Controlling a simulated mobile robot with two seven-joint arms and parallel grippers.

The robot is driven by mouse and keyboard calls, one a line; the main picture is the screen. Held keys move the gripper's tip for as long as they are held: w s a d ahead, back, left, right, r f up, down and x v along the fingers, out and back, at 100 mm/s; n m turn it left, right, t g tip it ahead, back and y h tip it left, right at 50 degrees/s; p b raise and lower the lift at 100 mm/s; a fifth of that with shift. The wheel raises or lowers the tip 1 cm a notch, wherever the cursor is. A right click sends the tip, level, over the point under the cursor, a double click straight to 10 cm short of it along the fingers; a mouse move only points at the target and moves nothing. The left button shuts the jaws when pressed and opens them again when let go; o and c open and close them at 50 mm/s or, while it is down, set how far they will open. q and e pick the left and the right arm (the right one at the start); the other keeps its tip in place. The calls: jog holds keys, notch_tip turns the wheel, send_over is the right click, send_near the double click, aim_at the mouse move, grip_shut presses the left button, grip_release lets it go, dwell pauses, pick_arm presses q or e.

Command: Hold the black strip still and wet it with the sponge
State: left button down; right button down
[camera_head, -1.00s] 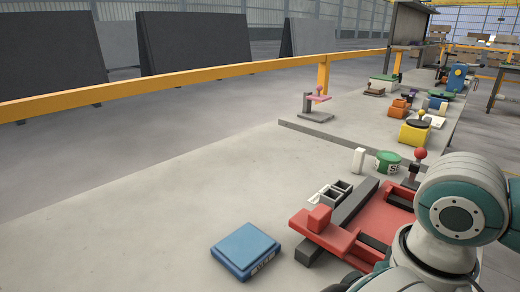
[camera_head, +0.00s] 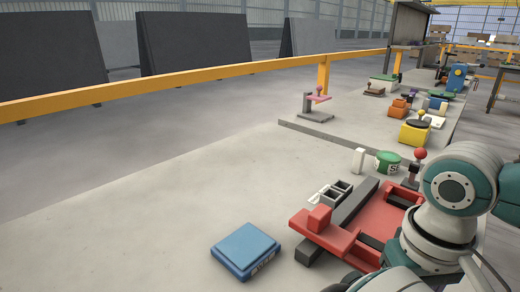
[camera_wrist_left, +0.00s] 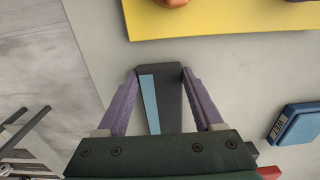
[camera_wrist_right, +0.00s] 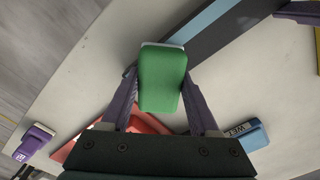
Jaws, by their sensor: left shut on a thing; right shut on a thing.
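The black strip (camera_wrist_left: 172,100) has a light-blue band along it and lies between the purple fingers of my left gripper (camera_wrist_left: 160,72), which is shut on it. The strip also shows in the right wrist view (camera_wrist_right: 232,32), running toward the upper right, where my left gripper's fingers (camera_wrist_right: 298,12) hold it. My right gripper (camera_wrist_right: 160,76) is shut on the green sponge (camera_wrist_right: 162,82), which has a pale layer at its far edge. The sponge's far end is at the strip's near end; I cannot tell whether they touch. Neither gripper shows in the head view.
A blue pad (camera_head: 246,250) marked WET lies on the slab (camera_head: 130,220); it also shows in the right wrist view (camera_wrist_right: 253,137). A red fixture (camera_head: 325,236) stands to its right. A yellow board (camera_wrist_left: 230,22) lies beyond the strip. The slab's left part is clear.

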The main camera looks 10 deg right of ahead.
jog(key=shift+w+d+f, duration=0.15)
jog(key=shift+d+f, duration=0.1)
jog(key=shift+d, duration=0.35)
jog(key=shift+s+a+r, duration=0.1)
jog(key=shift+s+a, duration=0.75)
jog(key=shift+a, duration=0.2)
jog(key=shift+s+a+r, duration=0.1)
jog(key=shift+s+a, duration=0.75)
jog(key=shift+a, duration=0.2)
jog(key=shift+w+d+f, duration=0.15)
jog(key=shift+w+d, duration=0.8)
jog(key=shift+d, duration=0.3)
jog(key=shift+w+d, duration=0.85)
jog(key=shift+d, duration=0.05)
jog(key=shift+a+r, duration=0.1)
jog(key=shift+r, duration=0.2)
